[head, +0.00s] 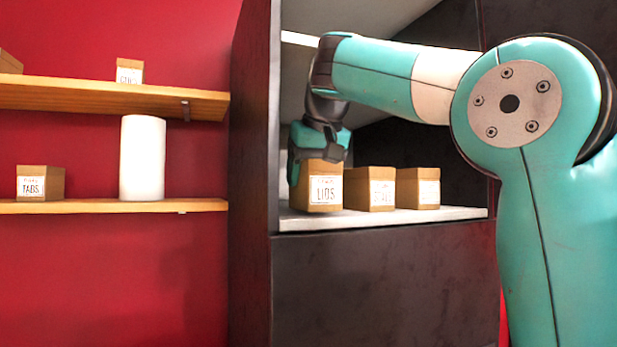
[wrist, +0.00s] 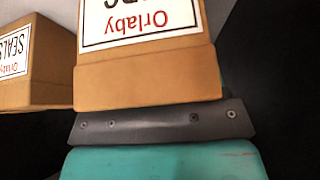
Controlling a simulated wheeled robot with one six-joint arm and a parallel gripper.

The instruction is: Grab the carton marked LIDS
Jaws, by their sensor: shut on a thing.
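The carton marked LIDS (head: 322,190) is a small brown box with a white label, at the left front of the cabinet's white shelf in the head view. My gripper (head: 318,158) comes down over it from above and is shut on it. In the wrist view the carton (wrist: 150,80) shows upside down, close to the camera, its label partly cut off at the top edge. A dark finger (wrist: 160,122) lies along the carton's edge. In the head view I cannot tell whether the carton's bottom touches the shelf.
A carton (head: 370,189), labelled SEALS in the wrist view (wrist: 35,65), stands just right of LIDS, with another carton (head: 418,188) beyond. The cabinet's dark side wall (head: 252,150) is close on the left. Wall shelves hold a TABS carton (head: 40,183) and a white cylinder (head: 143,158).

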